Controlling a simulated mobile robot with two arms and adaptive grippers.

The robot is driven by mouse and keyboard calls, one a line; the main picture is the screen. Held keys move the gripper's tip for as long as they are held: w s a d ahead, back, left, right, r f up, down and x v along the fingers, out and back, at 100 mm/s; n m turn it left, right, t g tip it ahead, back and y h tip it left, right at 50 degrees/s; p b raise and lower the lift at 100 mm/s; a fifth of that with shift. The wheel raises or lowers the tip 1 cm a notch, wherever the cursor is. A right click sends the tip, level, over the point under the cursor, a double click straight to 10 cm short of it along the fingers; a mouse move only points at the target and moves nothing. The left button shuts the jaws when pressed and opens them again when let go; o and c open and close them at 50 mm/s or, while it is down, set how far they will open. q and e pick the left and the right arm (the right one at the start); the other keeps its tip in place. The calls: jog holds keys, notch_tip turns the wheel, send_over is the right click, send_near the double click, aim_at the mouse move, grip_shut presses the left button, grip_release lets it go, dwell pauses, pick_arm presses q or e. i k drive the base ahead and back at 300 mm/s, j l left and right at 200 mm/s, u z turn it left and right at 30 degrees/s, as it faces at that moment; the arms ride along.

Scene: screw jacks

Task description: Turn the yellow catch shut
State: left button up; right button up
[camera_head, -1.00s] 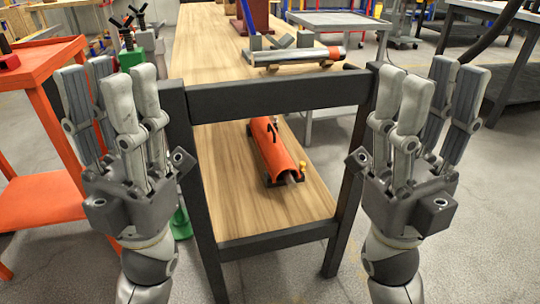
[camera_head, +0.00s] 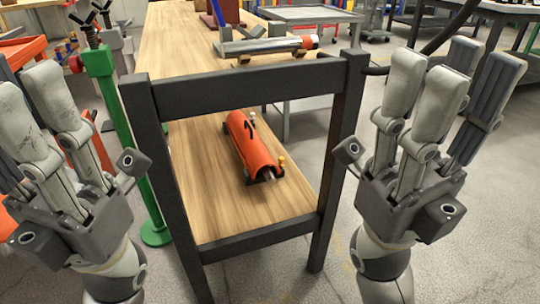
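A small yellow catch (camera_head: 281,161) sits at the near right end of an orange cylindrical jack (camera_head: 248,145). The fine position of the catch is too small to tell.
The dark bench frame (camera_head: 245,95) stands in front of the jack, with a crossbar above it. A green stand (camera_head: 115,120) is left of the frame.

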aim_at(281, 159)
jog(key=l+u, duration=1.1)
jog(key=k+l, duration=0.05)
jog(key=l, duration=0.05)
